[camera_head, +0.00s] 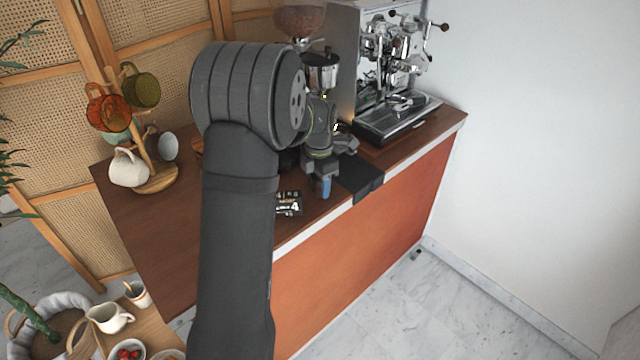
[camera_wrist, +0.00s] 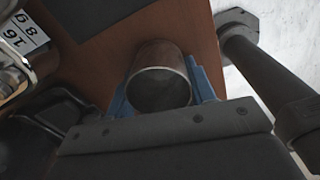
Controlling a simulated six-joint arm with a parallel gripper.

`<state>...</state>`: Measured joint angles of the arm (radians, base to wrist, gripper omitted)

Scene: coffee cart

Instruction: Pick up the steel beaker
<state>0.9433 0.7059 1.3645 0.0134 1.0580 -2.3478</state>
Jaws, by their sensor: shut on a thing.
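The steel beaker (camera_wrist: 159,86) shows in the wrist view as a round, open-topped cup with a bright rim. It sits between the blue pads of my gripper (camera_wrist: 160,95), which is shut on it. In the head view my gripper (camera_head: 323,187) is low over the front edge of the wooden counter, with a blue pad showing. The beaker itself is hidden or too small to tell there. I cannot tell whether it touches the counter.
A dark mat (camera_head: 362,178) hangs over the counter edge (camera_head: 440,135) to the right. The espresso machine (camera_head: 385,60) stands behind it. A mug tree (camera_head: 150,165) stands at left.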

